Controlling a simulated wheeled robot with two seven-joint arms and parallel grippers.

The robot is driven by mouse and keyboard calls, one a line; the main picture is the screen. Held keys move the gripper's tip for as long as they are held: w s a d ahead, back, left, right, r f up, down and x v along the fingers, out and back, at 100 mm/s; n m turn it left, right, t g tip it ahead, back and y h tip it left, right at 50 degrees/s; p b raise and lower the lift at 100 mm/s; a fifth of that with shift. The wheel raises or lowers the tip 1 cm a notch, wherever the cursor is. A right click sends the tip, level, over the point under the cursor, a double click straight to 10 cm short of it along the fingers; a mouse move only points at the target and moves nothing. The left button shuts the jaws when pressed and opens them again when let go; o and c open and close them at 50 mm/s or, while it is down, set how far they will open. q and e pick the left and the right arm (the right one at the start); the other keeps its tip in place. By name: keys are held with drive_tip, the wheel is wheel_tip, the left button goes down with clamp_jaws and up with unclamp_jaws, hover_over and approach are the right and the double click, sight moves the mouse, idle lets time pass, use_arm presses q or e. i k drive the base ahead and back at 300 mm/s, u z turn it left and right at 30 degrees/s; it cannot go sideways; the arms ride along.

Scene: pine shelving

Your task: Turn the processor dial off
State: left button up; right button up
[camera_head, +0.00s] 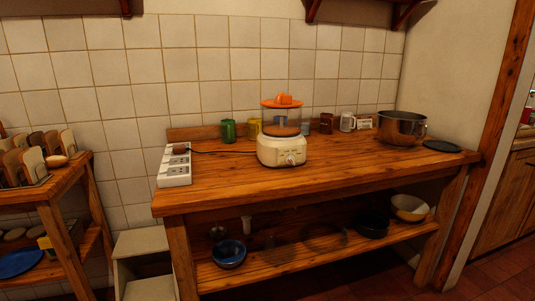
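The food processor (282,148) stands upright on the wooden counter (230,190), near the middle of the view. It has a cream base, a clear bowl and an orange lid. Its dial (291,159) is a small round knob low on the front of the base; its setting is too small to read. A dark cord runs left from the base to a white power strip (174,166) at the counter's left end. Neither of my grippers is in view.
A large metal pot (402,127) and a dark lid (442,146) sit at the counter's right. Green (228,131) and yellow (254,127) containers stand behind. The counter front is clear. Bowls rest on the lower shelf (270,262). A bread rack (35,165) stands left.

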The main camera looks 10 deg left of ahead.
sight(290, 159)
drive_tip(key=z, duration=0.4)
drive_tip(key=i, duration=0.9)
drive_tip(key=z, duration=0.65)
